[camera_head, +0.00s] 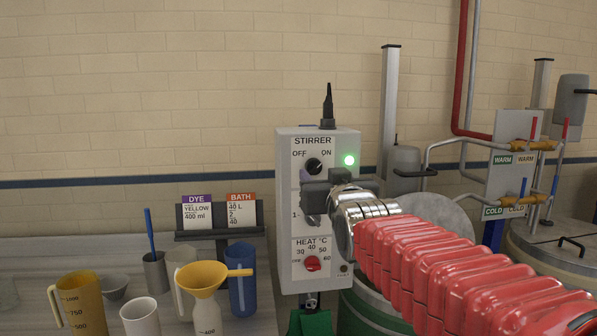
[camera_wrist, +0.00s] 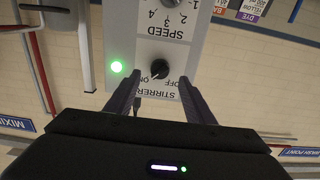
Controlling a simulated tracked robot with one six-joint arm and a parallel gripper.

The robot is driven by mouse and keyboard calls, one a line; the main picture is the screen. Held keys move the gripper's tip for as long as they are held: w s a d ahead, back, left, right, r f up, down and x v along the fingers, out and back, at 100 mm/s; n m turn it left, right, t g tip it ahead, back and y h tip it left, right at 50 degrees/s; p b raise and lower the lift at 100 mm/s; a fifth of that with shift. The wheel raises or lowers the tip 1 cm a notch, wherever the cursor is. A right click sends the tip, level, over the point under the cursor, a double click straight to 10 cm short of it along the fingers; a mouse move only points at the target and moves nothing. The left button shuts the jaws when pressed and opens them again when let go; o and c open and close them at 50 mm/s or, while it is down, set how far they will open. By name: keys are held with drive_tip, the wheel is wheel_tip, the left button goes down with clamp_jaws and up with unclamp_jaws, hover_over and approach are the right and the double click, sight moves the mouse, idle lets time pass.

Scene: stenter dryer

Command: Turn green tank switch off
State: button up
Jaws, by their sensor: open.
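The grey stirrer control box (camera_head: 285,220) stands by the green tank (camera_head: 365,312). Its black OFF/ON knob (camera_head: 313,165) is near the top, under the STIRRER label; it also shows in the upside-down wrist view (camera_wrist: 159,68). The knob's white mark points towards ON. The green lamp (camera_head: 349,160) beside it is lit, and shows in the wrist view (camera_wrist: 117,67). My gripper (camera_head: 318,183) is open in front of the box. In the wrist view its two fingers (camera_wrist: 159,80) lie on either side of the knob, with visible gaps. My gripper hides the speed dial in the head view.
A red HEAT knob (camera_head: 312,263) is low on the box. On the bench at left are a yellow jug (camera_head: 82,305), a funnel (camera_head: 204,277) and a blue jug (camera_head: 243,290). Pipes and a warm/cold valve panel (camera_head: 508,175) stand at right.

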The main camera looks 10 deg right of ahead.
sight(316, 169)
drive_tip(key=shift+w, duration=2.7)
drive_tip(key=shift+c, duration=0.3)
drive_tip(key=c, duration=1)
